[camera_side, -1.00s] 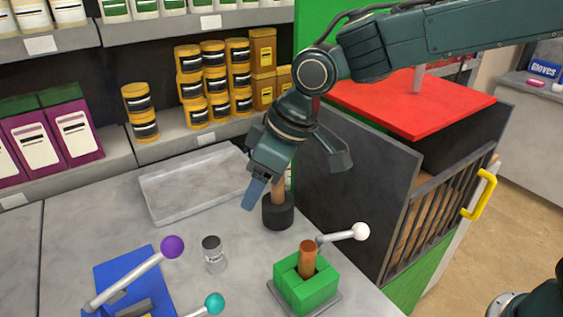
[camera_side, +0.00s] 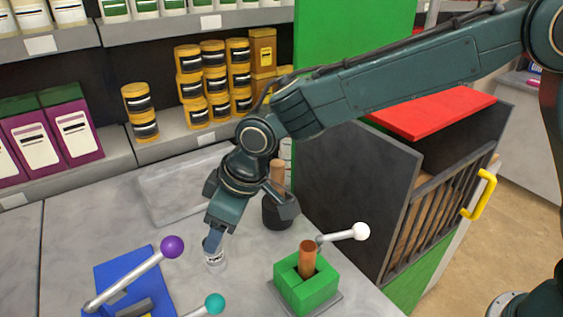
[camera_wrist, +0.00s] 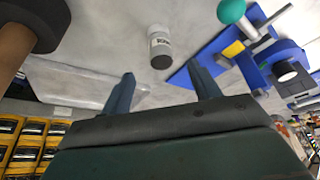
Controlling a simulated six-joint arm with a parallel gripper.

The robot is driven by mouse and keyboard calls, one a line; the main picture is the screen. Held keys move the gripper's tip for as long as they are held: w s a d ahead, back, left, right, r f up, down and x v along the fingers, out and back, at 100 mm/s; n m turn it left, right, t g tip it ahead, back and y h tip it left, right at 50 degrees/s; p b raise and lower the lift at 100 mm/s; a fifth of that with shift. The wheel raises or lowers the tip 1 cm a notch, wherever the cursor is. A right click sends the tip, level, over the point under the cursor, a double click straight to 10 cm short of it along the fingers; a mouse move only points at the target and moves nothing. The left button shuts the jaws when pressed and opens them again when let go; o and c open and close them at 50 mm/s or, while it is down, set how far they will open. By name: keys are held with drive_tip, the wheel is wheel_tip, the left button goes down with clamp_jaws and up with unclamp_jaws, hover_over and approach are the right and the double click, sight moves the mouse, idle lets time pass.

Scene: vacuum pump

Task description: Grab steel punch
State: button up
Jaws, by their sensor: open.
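The steel punch (camera_side: 215,260) is a short grey cylinder with a pale label, standing upright on the grey table. Its upper part is hidden behind my fingers in the side view. My gripper (camera_side: 214,240) is open and empty, pointing down at the punch from above and behind. In the wrist view the punch (camera_wrist: 160,48) shows beyond and roughly between my two spread fingertips (camera_wrist: 160,72). In that view it looks clear of both fingers.
A blue fixture (camera_side: 128,275) with purple-knobbed and teal-knobbed levers stands left of the punch. A green block (camera_side: 307,290) holding a copper-coloured rod stands to the right. A black cylinder (camera_side: 278,213) with a wooden handle and a shallow grey tray (camera_side: 165,200) are behind.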

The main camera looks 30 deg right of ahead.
drive_tip(key=shift+x, duration=2.05)
drive_tip(key=shift+f, duration=0.1)
drive_tip(key=shift+x, duration=2.55)
drive_tip(key=shift+s, duration=0.1)
drive_tip(key=c, duration=1.2)
wheel_tip(320, 180, up, 20)
drive_tip(key=shift+r, duration=0.1)
